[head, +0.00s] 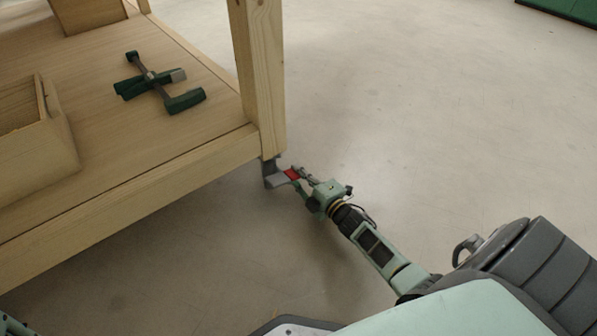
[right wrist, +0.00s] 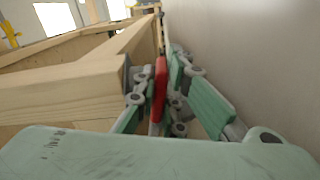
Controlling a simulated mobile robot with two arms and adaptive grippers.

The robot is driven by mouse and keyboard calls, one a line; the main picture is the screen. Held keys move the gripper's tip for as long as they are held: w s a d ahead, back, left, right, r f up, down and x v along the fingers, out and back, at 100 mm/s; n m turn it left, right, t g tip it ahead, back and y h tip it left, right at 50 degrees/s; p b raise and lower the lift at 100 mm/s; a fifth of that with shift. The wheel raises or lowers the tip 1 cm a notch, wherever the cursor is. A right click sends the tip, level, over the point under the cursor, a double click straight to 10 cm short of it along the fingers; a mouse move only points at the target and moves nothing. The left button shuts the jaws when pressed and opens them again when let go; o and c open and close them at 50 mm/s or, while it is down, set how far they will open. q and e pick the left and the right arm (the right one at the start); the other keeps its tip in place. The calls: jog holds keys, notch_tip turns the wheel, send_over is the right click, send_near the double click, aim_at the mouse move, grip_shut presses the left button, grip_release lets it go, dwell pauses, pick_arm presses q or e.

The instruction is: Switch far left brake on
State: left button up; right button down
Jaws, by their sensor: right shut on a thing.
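A grey caster (head: 268,172) sits under the wooden corner leg of the workbench. Its red brake pedal (head: 291,174) sticks out to the right. My right gripper (head: 297,175) reaches the pedal from the right, with its fingers on either side of it. In the right wrist view the red brake pedal (right wrist: 159,88) stands between the fingers of my right gripper (right wrist: 158,92), which is shut on it. The fingers hide part of the pedal, so I cannot tell whether the brake is on.
The wooden workbench (head: 150,196) fills the left side. On its lower shelf lie a green and grey clamp (head: 150,75) and a wooden box (head: 50,150). The bench leg (head: 258,75) rises just above the caster. The grey floor (head: 420,120) to the right is clear.

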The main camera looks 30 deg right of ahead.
dwell(0.4)
jog(key=c, duration=1.8)
grip_release()
jog(key=shift+c, duration=0.2)
jog(key=s, duration=0.8)
jog(key=s+d, duration=0.1)
jog(key=s, duration=0.3)
